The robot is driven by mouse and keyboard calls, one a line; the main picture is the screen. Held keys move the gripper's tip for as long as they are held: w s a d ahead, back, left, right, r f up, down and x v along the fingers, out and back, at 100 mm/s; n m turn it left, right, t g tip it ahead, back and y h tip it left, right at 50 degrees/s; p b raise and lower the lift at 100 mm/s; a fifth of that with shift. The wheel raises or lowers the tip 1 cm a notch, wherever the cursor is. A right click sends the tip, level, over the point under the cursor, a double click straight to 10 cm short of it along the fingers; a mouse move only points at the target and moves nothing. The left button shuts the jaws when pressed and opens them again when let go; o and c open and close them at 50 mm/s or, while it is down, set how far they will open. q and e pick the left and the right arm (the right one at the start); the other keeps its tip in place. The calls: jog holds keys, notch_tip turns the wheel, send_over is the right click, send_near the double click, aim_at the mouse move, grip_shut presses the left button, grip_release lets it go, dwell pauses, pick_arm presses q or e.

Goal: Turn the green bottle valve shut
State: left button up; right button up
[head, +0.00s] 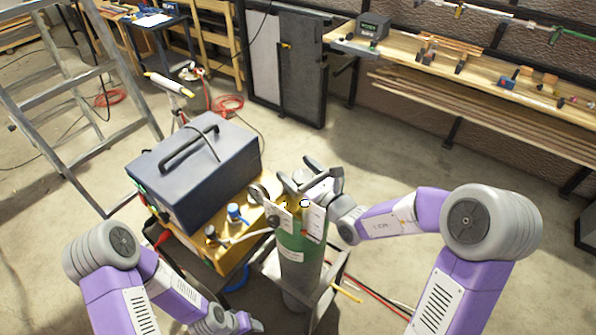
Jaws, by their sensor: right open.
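The green-topped gas bottle (292,262) stands upright beside the cart, with a pale grey lower body. My right gripper (298,224) is over its top. The gripper's two pale fingers are spread apart, one on each side of the bottle's neck. The valve is mostly hidden behind the fingers and gripper body. I cannot tell whether the fingers touch it. My left arm is folded low at the left, and its gripper does not show clearly at the bottom edge.
A dark blue box with a handle (195,165) sits on a yellow cart (222,258), close left of the bottle. Small blue-capped parts (237,213) stand near its front. A ladder (75,110) is at left, a wooden bench (480,75) at back right. Cables lie near the bottle.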

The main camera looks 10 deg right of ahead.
aim_at(298, 172)
notch_tip(298, 172, up, 10)
jog(key=shift+p, duration=0.85)
